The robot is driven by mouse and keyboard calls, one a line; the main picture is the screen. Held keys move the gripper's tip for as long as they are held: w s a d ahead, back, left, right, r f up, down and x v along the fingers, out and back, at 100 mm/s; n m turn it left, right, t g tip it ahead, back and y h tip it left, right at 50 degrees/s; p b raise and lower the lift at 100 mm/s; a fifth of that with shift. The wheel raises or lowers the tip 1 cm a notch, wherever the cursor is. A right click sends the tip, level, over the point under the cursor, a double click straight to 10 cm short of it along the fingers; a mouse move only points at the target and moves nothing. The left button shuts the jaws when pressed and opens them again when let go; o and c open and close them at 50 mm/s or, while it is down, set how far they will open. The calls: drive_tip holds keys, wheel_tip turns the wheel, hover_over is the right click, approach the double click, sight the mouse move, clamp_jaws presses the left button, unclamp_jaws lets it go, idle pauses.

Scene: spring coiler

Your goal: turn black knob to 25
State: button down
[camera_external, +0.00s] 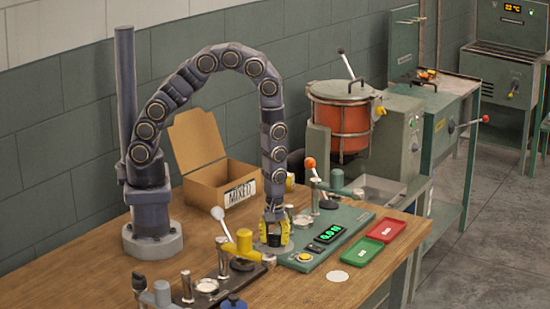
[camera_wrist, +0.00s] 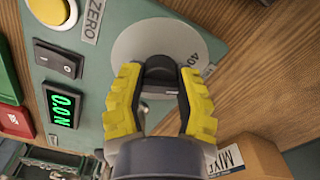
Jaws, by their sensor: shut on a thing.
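The black knob (camera_wrist: 160,72) sits on a round light-grey dial (camera_wrist: 133,42) on the green panel. Its top shows between the fingers in the wrist view. My gripper (camera_wrist: 160,80) is shut on the knob, with one yellow finger on each side. A "40" is readable at the dial's right edge; other marks and the knob's pointer cannot be made out. In the external view my gripper (camera_external: 274,235) points down at the left end of the green tester (camera_external: 350,228), and its fingers hide the knob.
The panel carries a green-lit display (camera_wrist: 62,103), a rocker switch (camera_wrist: 58,59) and a yellow button (camera_external: 304,257). An orange-knobbed lever (camera_external: 310,163) stands behind my gripper; a yellow-armed press (camera_external: 243,245) stands close on its left. Red (camera_external: 387,229) and green (camera_external: 361,250) trays lie right. An open cardboard box (camera_external: 215,186) stands behind.

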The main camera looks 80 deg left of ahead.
drive_tip(key=m, duration=0.6)
drive_tip(key=shift+m, duration=0.3)
drive_tip(key=m, duration=0.6)
idle(0.4)
drive_tip(key=c, duration=0.6)
unclamp_jaws()
wheel_tip(320, 180, up, 12)
